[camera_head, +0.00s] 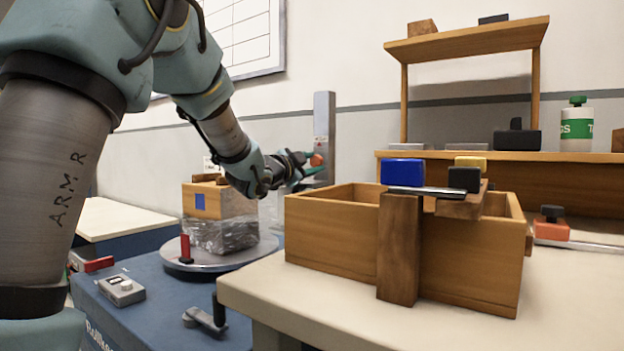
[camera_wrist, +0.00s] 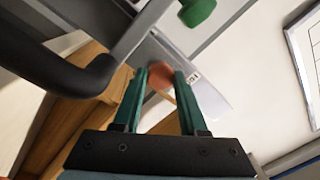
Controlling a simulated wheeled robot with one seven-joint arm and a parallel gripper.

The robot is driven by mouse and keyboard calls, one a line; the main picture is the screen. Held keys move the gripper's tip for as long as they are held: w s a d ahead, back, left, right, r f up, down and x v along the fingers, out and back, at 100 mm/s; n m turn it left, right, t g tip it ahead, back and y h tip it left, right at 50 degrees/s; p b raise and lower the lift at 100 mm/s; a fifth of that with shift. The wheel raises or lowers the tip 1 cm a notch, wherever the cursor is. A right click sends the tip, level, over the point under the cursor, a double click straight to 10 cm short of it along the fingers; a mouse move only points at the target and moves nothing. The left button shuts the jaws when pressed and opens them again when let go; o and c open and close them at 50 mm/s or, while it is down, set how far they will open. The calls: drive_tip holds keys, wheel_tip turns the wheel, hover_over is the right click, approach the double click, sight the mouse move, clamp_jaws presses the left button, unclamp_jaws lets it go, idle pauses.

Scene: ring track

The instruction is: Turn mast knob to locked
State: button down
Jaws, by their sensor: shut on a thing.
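The mast (camera_head: 324,130) is a grey upright post behind the turntable in the head view. The mast knob (camera_head: 316,160) is orange-red and sits on its face. My gripper (camera_head: 306,160) reaches the knob from the left. In the wrist view the knob (camera_wrist: 161,76) lies between the two green fingertips of my gripper (camera_wrist: 161,80), which are shut on it. A small white label (camera_wrist: 194,77) shows beside it; its text is too small to read. I cannot tell which position the knob is at.
A box wrapped in clear film (camera_head: 222,232) stands on a round turntable (camera_head: 215,262) below my arm. A wooden crate (camera_head: 335,232) with blue and black blocks stands at the right on a pale table. A wooden shelf (camera_head: 470,40) stands behind. A green part (camera_wrist: 197,11) shows in the wrist view.

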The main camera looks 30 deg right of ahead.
drive_tip(key=m+b, duration=0.6)
drive_tip(key=m, duration=0.1)
drive_tip(key=shift+w+f, duration=0.1)
drive_tip(key=shift+f, duration=0.15)
drive_tip(key=m+b, duration=0.3)
drive_tip(key=shift+g+h, duration=0.3)
drive_tip(key=shift+r+m+b, duration=0.2)
drive_tip(key=shift+m+b, duration=0.55)
drive_tip(key=shift+m, duration=0.65)
drive_tip(key=shift+c, duration=2.3)
unclamp_jaws()
drive_tip(key=r+p+v, duration=0.1)
drive_tip(key=v, duration=0.9)
drive_tip(key=shift+a+f, duration=0.4)
drive_tip(key=shift+a, duration=0.05)
